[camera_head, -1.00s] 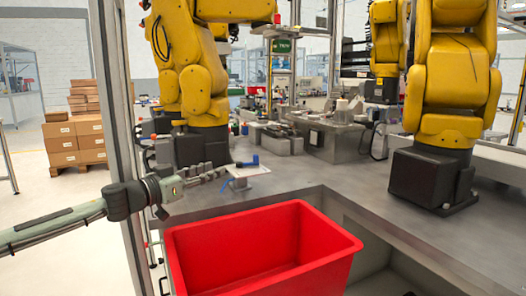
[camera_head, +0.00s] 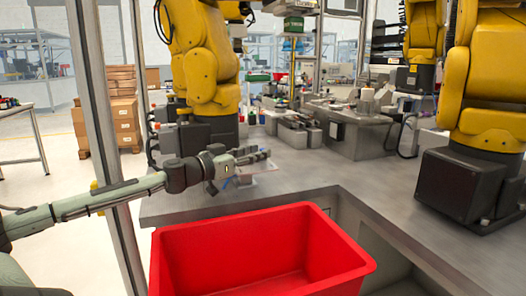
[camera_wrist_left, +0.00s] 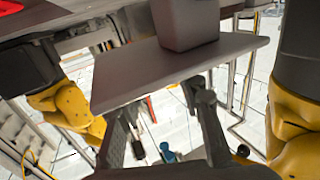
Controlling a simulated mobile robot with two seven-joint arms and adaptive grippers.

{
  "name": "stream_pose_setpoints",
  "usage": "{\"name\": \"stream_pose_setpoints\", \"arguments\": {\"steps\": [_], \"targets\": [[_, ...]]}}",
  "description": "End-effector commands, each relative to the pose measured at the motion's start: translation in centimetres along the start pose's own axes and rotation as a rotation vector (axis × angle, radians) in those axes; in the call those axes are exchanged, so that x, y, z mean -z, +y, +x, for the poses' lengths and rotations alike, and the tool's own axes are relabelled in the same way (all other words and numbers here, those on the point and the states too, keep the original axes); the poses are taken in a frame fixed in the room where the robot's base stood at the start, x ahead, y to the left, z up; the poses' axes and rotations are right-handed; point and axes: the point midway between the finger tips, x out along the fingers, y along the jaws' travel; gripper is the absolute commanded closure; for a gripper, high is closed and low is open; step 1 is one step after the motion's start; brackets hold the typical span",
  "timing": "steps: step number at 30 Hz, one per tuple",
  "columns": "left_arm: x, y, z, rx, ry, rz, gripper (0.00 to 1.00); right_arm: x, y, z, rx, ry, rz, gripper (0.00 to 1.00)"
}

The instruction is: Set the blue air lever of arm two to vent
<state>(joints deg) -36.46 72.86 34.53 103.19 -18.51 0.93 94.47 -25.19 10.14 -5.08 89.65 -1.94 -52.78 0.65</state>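My left gripper (camera_head: 256,155) reaches in from the left over the near edge of the metal table. It also shows in the left wrist view (camera_wrist_left: 165,95), where its two fingers stand apart with nothing clearly between them. A pale plate (camera_head: 267,166), on which the blue lever showed earlier, is partly behind the gripper; the lever is now mostly hidden. My right gripper is out of view.
A red bin (camera_head: 255,232) stands in front of the table. A yellow robot arm (camera_head: 200,50) stands behind my gripper, another (camera_head: 485,75) at the right. A metal post (camera_head: 100,130) rises at the left.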

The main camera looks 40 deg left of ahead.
Motion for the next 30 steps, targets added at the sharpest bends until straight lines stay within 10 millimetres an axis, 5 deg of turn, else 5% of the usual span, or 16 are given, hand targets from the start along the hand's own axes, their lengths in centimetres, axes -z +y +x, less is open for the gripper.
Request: {"name": "stream_pose_setpoints", "arguments": {"steps": [9, 23, 30], "targets": [[0.1, 0.0, 2.2, 0.001, 0.002, -0.001, 0.64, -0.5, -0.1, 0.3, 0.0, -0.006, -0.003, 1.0], [0.0, -0.1, 2.7, 0.001, -0.001, 0.001, 0.64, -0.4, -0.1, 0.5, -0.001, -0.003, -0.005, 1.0], [0.0, 0.0, 2.7, 0.001, 0.0, 0.001, 0.92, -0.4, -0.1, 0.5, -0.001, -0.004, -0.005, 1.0]]}}
